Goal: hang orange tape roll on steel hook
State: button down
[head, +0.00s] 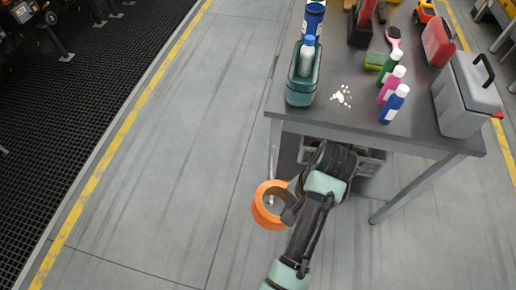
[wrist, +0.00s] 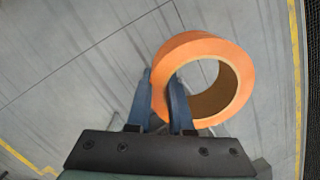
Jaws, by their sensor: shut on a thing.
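My gripper (wrist: 160,78) is shut on the roll's wall, one blue finger outside the ring and the other inside the hole. In the head view my gripper (head: 288,208) is at the roll's right side, partly hidden by my arm. I cannot make out a steel hook in either view.
A grey table (head: 350,125) stands right of the roll, with a teal bin (head: 301,88), several bottles and a grey toolbox (head: 466,98) on it. A grey crate (head: 370,160) is beneath it. The floor at left is clear up to a yellow line (head: 118,140) and black matting.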

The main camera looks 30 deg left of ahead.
jog(key=s+a+f+m+t+y+b, duration=0.2)
jog(key=a+f+m+t+y+b, duration=0.25)
jog(key=f+m+b, duration=0.8)
jog(key=s+a+f+m+t+y+b, duration=0.2)
jog(key=a+f+m+t+y+b, duration=0.45)
jog(key=b, duration=1.25)
jog(key=s+d+f+m+t+h+b, duration=0.3)
jog(key=d+f+m+t+h+b, duration=0.25)
jog(key=b, duration=1.25)
jog(key=w+a+f+t, duration=0.1)
jog(key=w+a+f, duration=0.2)
jog(key=w, duration=0.6)
jog(key=w+a+f+n+p, duration=0.1)
jog(key=w+a+f, duration=0.2)
jog(key=w, duration=0.5)
jog(key=shift+w+a+f+t+y+p, duration=0.25)
jog(key=shift+w+a+t+y+p, duration=0.1)
jog(key=shift+a, duration=0.55)
jog(key=shift+n, duration=0.25)
